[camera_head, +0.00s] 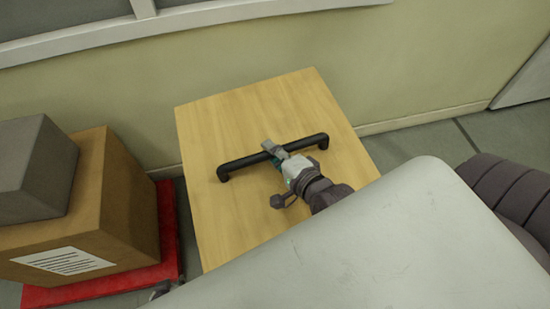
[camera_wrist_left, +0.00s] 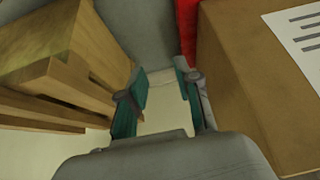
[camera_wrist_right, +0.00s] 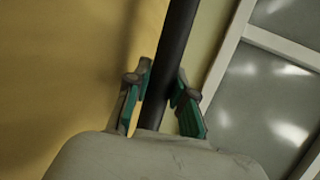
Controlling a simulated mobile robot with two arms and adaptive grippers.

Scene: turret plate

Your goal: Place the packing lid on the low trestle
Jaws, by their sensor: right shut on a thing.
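The packing lid (camera_head: 240,220) is a flat square wooden panel with a black bar handle (camera_head: 234,168) across its top. It fills the middle of the head view. My right gripper (camera_head: 275,152) is shut on the handle near its middle; the handle (camera_wrist_right: 178,40) passes between its fingers (camera_wrist_right: 163,82) in the right wrist view. My left gripper (camera_wrist_left: 158,88) is open and empty, low beside the wood. A wooden structure with slats or legs (camera_wrist_left: 60,75) shows left in the left wrist view. I cannot tell how much of it is trestle, or whether the lid rests on it.
A cardboard box (camera_head: 120,215) with a white label stands on a red base (camera_head: 170,225) at left, a grey box (camera_head: 30,165) on top. The wall (camera_head: 200,95) with a window is close behind. Grey floor (camera_head: 410,140) is clear at right.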

